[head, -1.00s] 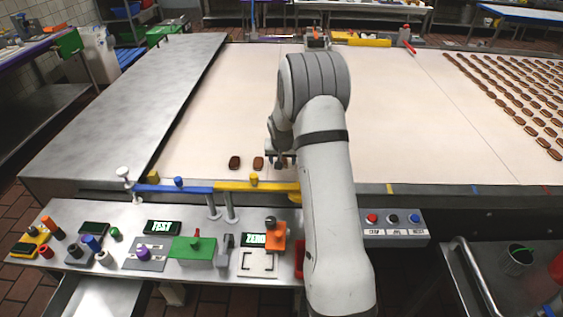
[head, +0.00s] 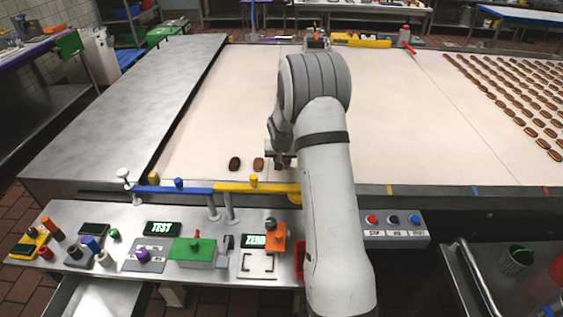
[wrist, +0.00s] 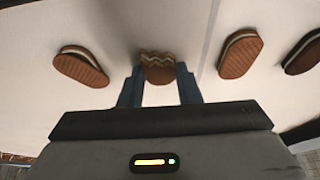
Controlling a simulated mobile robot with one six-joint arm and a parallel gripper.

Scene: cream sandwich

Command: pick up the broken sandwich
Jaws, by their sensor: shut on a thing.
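The broken sandwich (wrist: 158,70) is a brown piece with a jagged edge and a pale cream line. In the wrist view it sits between the two blue fingers of my gripper (wrist: 159,88), which is shut on it. In the head view my gripper (head: 281,158) is low over the near part of the pale belt, partly hidden by my arm. I cannot tell whether the piece touches the belt. Whole sandwiches lie apart from it on both sides in the wrist view, one at left (wrist: 81,66) and one at right (wrist: 240,54).
Two whole sandwiches, an outer one (head: 234,164) and an inner one (head: 258,164), lie just left of my gripper. A blue and yellow rail (head: 180,189) runs along the near belt edge. Several sandwich rows (head: 510,90) lie far right. The belt's middle (head: 220,110) is clear.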

